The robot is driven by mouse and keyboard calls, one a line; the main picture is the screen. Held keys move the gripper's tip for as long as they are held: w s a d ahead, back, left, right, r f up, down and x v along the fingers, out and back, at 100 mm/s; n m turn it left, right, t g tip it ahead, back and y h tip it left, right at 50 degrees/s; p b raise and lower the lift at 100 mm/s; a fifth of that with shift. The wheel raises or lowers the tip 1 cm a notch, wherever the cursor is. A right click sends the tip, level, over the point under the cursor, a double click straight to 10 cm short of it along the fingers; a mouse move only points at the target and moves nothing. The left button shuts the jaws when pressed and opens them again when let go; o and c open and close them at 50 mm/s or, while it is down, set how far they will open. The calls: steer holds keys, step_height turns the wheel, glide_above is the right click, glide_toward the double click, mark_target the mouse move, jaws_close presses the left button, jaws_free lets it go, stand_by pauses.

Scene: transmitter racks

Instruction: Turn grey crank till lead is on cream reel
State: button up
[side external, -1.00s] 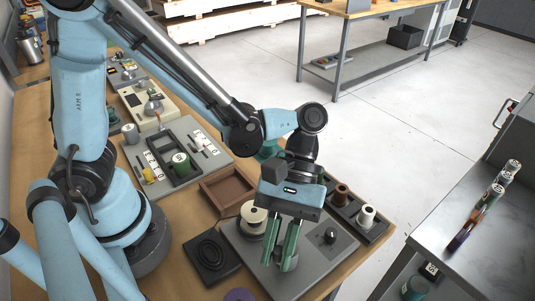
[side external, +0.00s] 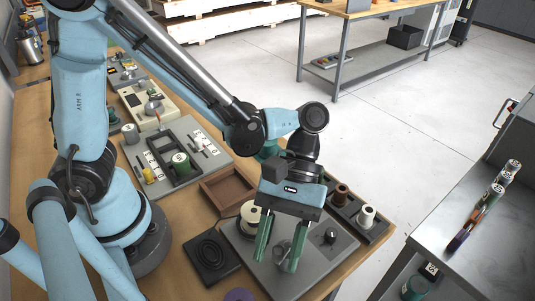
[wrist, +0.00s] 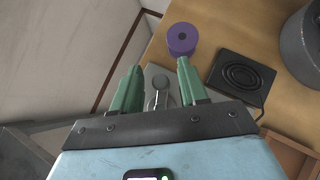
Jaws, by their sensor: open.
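The cream reel (side external: 250,216) stands on a grey base plate (side external: 320,268) in the side view, just behind my gripper's left finger, which partly covers it. My gripper (side external: 276,264) points down over this plate with its green fingers spread open. The grey crank (side external: 281,250) shows between the fingers, with visible gaps beside it. In the wrist view my gripper (wrist: 160,72) also straddles the grey crank (wrist: 160,88), with one finger on each side. I cannot make out the lead or whether any is on the reel.
A black knob (side external: 330,237) sits on the plate right of my gripper. A black coil pad (side external: 211,255) lies left of the plate and a brown tray (side external: 228,190) behind it. A purple reel (wrist: 182,38) stands near the table edge. Brown and white spools (side external: 367,216) stand at right.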

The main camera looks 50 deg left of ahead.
steer(key=v, duration=0.4)
steer(key=shift+w+a+r, duration=0.1)
steer(key=shift+w+r, duration=0.1)
step_height(320, 180, up, 7)
steer(key=shift+r, duration=0.1)
stand_by(0.3)
steer(key=n+t+h, duration=0.3)
steer(key=n+t, duration=0.1)
steer(key=n, duration=0.2)
glide_toward(279, 248)
steer(key=x, duration=1)
steer(key=shift+s, duration=0.1)
steer(key=shift+c, duration=0.2)
